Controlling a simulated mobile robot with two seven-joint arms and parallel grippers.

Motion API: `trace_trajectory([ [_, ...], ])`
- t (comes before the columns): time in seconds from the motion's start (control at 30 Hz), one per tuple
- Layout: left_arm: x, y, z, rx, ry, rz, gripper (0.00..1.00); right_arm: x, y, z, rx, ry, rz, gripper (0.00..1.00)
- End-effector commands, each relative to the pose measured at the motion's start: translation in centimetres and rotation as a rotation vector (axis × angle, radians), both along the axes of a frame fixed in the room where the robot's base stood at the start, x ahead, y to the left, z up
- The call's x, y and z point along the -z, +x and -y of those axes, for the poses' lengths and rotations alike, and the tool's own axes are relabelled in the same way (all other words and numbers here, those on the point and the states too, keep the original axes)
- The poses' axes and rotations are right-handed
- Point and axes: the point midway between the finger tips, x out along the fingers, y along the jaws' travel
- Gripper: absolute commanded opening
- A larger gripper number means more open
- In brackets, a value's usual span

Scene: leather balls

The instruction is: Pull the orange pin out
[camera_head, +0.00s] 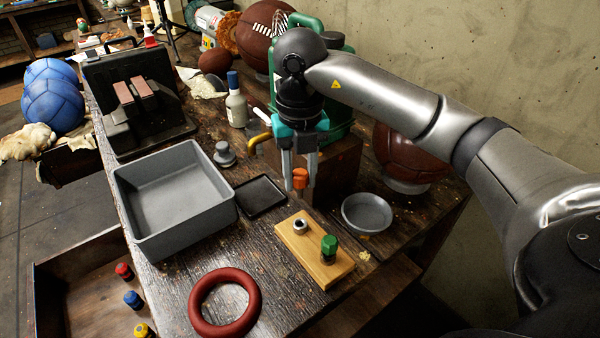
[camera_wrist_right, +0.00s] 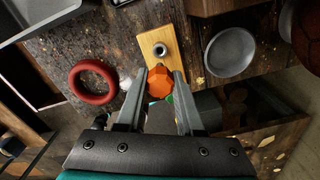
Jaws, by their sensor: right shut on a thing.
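My right gripper (camera_head: 299,176) is shut on the orange pin (camera_head: 300,180), which hangs between the fingertips in the head view. The pin also shows between the fingers in the right wrist view (camera_wrist_right: 159,84). The pin is in the air, apart from the wooden block (camera_head: 310,258) on the bench. The block has a bare metal socket (camera_head: 299,226) at its far end, also seen in the right wrist view (camera_wrist_right: 160,49). A green pin (camera_head: 329,246) stands at the block's near end. My left gripper is not in view.
A grey bin (camera_head: 140,225) and a black tray (camera_head: 262,212) lie left of the block. A round metal dish (camera_head: 367,225) is to its right. A red ring (camera_head: 195,312) lies near the front edge. A wooden box (camera_head: 335,165) stands behind my gripper.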

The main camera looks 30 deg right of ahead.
Motion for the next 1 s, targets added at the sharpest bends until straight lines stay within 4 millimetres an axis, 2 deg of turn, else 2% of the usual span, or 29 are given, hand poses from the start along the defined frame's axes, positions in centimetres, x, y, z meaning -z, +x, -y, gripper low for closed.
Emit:
trace_trajectory([
  [1.0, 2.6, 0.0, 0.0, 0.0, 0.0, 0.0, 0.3, 3.5, 0.0, 0.0, 0.0, 0.0, 0.0, 0.0],
])
